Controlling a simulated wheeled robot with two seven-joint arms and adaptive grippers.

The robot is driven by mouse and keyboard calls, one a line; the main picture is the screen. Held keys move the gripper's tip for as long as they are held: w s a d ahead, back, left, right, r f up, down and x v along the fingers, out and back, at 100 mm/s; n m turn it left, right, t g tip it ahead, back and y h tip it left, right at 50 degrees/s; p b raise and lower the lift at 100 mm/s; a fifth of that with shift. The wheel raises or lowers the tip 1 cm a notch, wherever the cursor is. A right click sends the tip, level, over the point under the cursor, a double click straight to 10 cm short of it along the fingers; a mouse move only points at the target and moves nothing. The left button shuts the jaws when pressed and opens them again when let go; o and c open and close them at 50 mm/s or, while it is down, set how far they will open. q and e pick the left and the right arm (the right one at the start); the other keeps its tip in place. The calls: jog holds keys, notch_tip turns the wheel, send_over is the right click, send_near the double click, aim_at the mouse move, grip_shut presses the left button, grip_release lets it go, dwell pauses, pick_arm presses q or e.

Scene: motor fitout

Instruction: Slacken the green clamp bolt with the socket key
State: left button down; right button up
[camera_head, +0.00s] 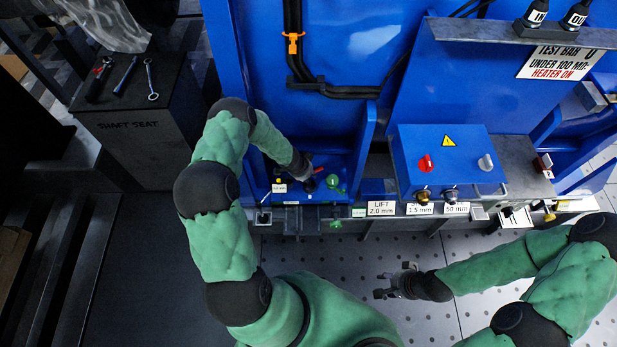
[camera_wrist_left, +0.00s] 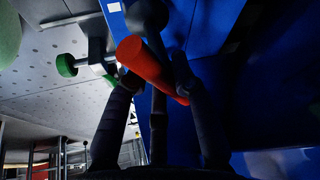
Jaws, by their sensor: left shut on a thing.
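My left gripper (camera_head: 307,184) is at the blue fixture's lower ledge. A green bolt head (camera_head: 333,181) sits just right of the gripper, and a second green part (camera_head: 336,224) is below the ledge. A green knob on a pale shaft (camera_wrist_left: 66,65) shows in the wrist view. The key's working end is not clear. My right gripper (camera_head: 393,281) is open and empty above the perforated floor.
A blue box (camera_head: 440,172) with red and grey knobs stands right of the ledge. A dark shaft seat stand (camera_head: 140,130) with several tools is at the left. The blue side walls flank the left gripper.

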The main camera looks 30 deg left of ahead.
pick_arm(q)
jog(key=shift+w, duration=0.1)
dwell(0.4)
jog(key=shift+n+y+b, duration=0.5)
jog(key=shift+n+b, duration=0.6)
jog(key=shift+b, duration=1.35)
jog(key=shift+r, duration=0.1)
jog(key=shift+n, duration=0.7)
jog(key=shift+d+n+y, duration=0.15)
jog(key=shift+n+y, duration=0.35)
jog(key=shift+n, duration=0.7)
